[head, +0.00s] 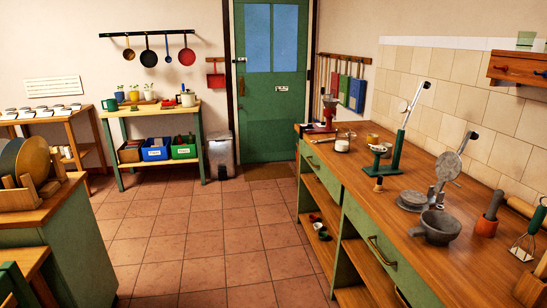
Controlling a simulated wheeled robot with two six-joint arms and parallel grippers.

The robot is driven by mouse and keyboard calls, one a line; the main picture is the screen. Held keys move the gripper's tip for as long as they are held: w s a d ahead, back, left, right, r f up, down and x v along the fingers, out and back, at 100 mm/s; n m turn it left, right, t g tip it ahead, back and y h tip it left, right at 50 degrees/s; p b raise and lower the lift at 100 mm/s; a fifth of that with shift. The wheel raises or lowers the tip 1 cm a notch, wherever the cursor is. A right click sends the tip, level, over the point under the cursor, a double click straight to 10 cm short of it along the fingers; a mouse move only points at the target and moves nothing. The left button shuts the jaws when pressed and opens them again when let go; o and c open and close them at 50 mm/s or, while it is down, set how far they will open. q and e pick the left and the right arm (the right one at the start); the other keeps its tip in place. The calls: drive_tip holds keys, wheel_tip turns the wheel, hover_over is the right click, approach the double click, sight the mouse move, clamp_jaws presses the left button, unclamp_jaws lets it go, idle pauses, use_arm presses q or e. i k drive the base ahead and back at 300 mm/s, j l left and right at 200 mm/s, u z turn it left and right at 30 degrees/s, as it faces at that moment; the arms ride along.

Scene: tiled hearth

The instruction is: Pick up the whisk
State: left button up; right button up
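I cannot pick out the whisk with certainty. A small slim utensil (346,133) lies near the far end of the wooden counter (400,181), beside a glass jar (342,145); it is too small to tell whether it is a whisk. At the right edge, an upright tool with wire sides and a flat foot (522,253) stands on the counter; it looks more like a masher. Neither of my grippers is in view.
The tiled floor (190,240) in the middle is clear. A green cabinet (75,240) stands at left.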

sight(334, 139)
drive_tip(key=i, duration=0.95)
drive_tip(key=i+j+z, duration=0.1)
drive_tip(key=i, duration=0.9)
